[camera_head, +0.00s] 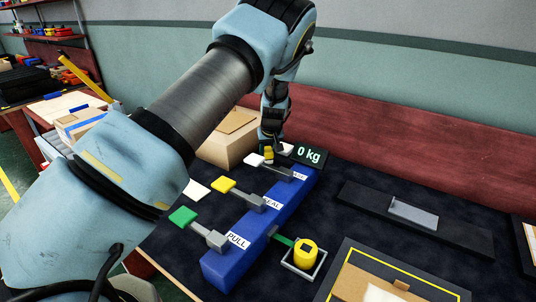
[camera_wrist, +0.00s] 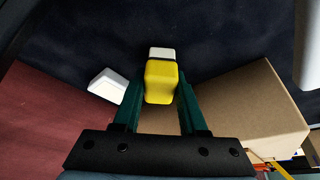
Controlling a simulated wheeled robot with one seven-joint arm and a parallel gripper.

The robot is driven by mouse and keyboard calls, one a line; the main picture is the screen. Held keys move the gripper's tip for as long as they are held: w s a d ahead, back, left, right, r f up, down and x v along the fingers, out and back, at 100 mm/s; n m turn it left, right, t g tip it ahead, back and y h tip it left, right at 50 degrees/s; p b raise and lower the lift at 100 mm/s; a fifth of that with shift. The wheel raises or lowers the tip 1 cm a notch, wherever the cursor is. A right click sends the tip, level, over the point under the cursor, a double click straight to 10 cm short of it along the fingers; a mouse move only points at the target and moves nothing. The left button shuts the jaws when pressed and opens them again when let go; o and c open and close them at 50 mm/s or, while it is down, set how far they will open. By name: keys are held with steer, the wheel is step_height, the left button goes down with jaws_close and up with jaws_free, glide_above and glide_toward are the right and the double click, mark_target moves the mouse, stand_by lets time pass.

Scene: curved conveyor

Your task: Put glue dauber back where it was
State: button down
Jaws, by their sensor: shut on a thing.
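My gripper (camera_wrist: 158,100) is shut on a yellow block-shaped thing (camera_wrist: 160,80), which I take to be the glue dauber. The yellow thing (camera_head: 268,154) also shows small below my gripper (camera_head: 271,140) in the head view, near the far end of the blue lever bar. A white piece (camera_wrist: 162,53) shows just past the yellow thing; I cannot tell whether it is part of it. The yellow pot (camera_head: 305,252) with a dark opening on top sits in a square grey holder (camera_head: 290,266) on the dark bench.
The blue bar (camera_head: 228,268) carries levers with green (camera_head: 183,217), yellow (camera_head: 223,184) and white (camera_head: 254,160) handles. A "0 kg" display (camera_head: 308,155) and a cardboard box (camera_head: 226,147) are close to my gripper. A black plate (camera_head: 445,237) lies to the right.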

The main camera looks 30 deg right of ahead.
steer(key=shift+f, duration=0.6)
steer(key=shift+f, duration=0.15)
steer(key=shift+c, duration=2.2)
jaws_free()
steer(key=b+v, duration=0.2)
steer(key=v, duration=1)
steer(key=a+r+n+g, duration=0.1)
steer(key=a+r+n, duration=0.15)
steer(key=a, duration=1.85)
steer(key=s+a+r, duration=0.1)
steer(key=s+a, duration=0.6)
steer(key=a, duration=0.4)
steer(key=s+a+r+g+y, duration=0.1)
steer(key=s+a+r, duration=0.1)
steer(key=s+a, duration=0.6)
steer(key=a, duration=0.3)
steer(key=shift+s+a+g, duration=0.2)
steer(key=shift+a+g, duration=0.1)
